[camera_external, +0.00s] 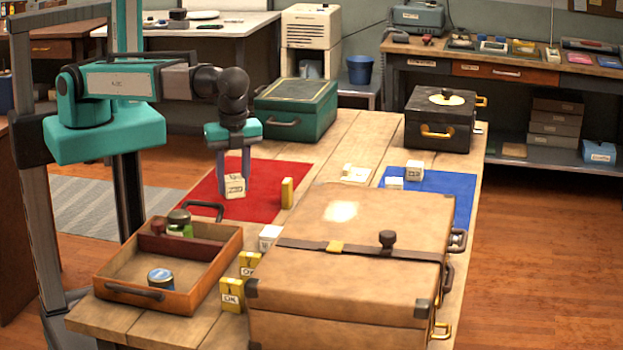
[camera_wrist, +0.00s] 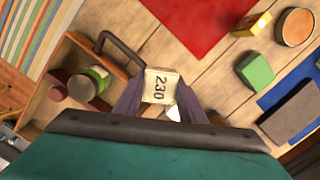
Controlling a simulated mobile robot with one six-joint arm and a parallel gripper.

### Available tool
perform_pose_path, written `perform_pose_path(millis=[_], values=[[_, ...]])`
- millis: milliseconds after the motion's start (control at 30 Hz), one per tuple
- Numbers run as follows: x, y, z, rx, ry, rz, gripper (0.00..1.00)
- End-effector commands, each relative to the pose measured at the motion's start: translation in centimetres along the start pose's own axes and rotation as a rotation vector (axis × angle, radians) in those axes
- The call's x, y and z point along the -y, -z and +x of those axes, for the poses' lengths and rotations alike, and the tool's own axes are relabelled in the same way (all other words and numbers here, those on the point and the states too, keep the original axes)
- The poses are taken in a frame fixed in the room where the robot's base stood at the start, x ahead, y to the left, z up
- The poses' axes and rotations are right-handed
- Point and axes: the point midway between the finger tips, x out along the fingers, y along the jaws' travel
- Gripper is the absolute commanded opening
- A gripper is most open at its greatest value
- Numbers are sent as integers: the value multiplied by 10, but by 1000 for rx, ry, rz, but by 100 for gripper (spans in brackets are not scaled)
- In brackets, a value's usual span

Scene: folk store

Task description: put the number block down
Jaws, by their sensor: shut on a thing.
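A cream number block (camera_external: 234,187) is held between the fingers of my gripper (camera_external: 233,178). In the wrist view the number block (camera_wrist: 160,87) shows "230" on its face, and my gripper (camera_wrist: 158,100) is shut on it. In the outside view the block appears in front of the red mat (camera_external: 262,180), and I cannot tell its height. In the wrist view the red mat (camera_wrist: 200,18) lies beyond the block, with bare wood around it.
A wooden tray (camera_external: 203,273) with jars stands at the near left. A yellow block (camera_external: 287,193) stands at the red mat's right edge. A large tan case (camera_external: 350,262) fills the near right. The blue mat (camera_external: 447,186) with white blocks lies farther right.

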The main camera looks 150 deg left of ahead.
Motion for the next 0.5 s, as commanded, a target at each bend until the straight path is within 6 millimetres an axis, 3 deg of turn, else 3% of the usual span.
perform_pose_path(millis=[500], values=[[74,-93,20,7,-42,-324,14]])
